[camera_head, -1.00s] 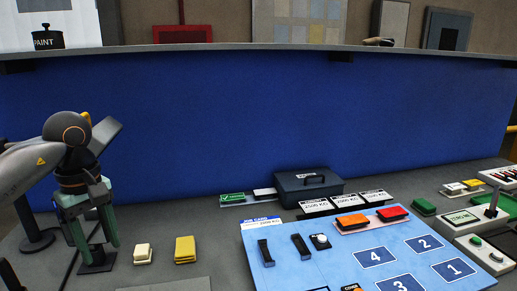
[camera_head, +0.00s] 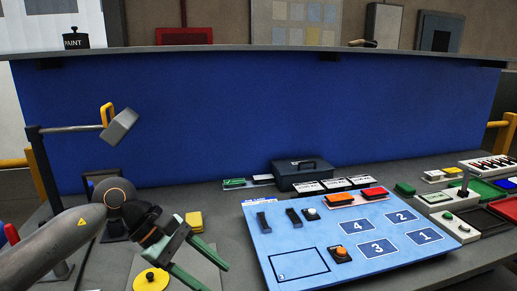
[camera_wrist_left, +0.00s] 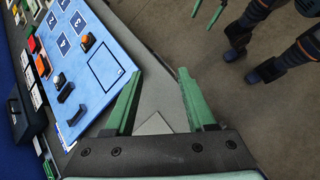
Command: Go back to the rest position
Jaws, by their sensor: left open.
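My left gripper (camera_head: 214,279) is low at the front left in the head view, its green fingers apart and nothing between them. In the left wrist view its fingers (camera_wrist_left: 160,76) are spread with grey table and floor behind. Two green fingers of my right gripper (camera_wrist_left: 206,14) show at the top edge of that view, apart and partly cut off. A grey weight with a yellow handle (camera_head: 119,126) is at the end of a bar on a dark post (camera_head: 45,175), clear of my left gripper.
A blue job board (camera_head: 285,235) with numbered squares lies right of my left gripper. Yellow blocks (camera_head: 194,221) and a yellow disc (camera_head: 151,280) are close to my left arm. A dark case (camera_head: 303,175) stands behind the board, before a blue panel (camera_head: 250,120).

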